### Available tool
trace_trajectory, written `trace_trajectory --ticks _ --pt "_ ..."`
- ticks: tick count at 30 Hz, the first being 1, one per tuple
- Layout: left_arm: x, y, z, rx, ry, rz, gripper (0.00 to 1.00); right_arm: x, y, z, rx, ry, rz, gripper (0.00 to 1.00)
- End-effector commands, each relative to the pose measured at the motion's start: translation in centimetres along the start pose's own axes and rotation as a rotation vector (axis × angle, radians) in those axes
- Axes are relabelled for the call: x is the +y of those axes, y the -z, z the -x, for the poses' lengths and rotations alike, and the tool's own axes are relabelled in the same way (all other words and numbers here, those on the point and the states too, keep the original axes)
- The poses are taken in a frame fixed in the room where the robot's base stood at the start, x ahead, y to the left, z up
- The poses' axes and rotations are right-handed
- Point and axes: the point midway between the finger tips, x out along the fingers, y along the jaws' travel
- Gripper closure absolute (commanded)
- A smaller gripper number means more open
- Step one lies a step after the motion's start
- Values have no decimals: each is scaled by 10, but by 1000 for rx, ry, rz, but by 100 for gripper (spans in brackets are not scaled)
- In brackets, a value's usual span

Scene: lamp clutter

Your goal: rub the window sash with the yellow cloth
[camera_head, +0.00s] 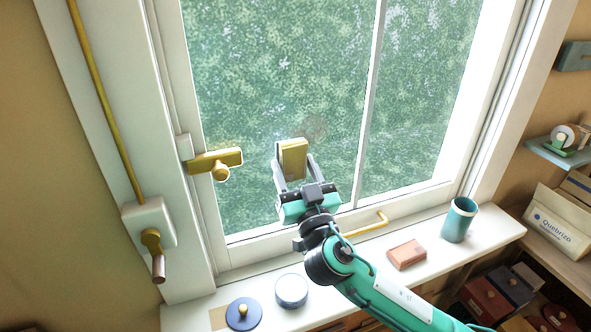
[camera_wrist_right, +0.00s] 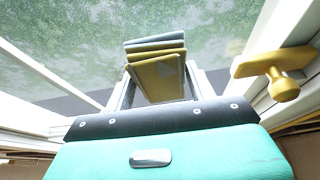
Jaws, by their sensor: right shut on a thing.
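The yellow cloth (camera_head: 292,160) looks like a small folded pad, upright between the fingers of my right gripper (camera_head: 294,172). In the right wrist view the cloth (camera_wrist_right: 160,78) shows yellow with grey layers behind it, and the gripper (camera_wrist_right: 158,88) is shut on it. The white window sash (camera_head: 285,230) frames large panes split by a thin vertical bar. The cloth is in front of the left pane, right of the brass latch; I cannot tell whether it touches the glass. A faint brownish smudge (camera_head: 315,126) shows on the pane just up and right of the cloth. My left gripper is not in view.
A brass latch (camera_head: 215,162) projects from the left stile, and a crank (camera_head: 152,245) hangs further left. The sill holds a blue knobbed lid (camera_head: 243,314), a round tin (camera_head: 291,290), an orange block (camera_head: 407,254) and a teal cup (camera_head: 459,220). A brass handle (camera_head: 368,226) sits low.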

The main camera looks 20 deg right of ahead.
Motion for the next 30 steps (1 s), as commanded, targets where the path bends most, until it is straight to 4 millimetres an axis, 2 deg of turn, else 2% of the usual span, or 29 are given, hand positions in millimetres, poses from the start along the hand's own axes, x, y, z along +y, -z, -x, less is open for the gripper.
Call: trace_trajectory --ticks 30 --pt "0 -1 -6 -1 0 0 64 0 -7 -17 0 0 0 62"
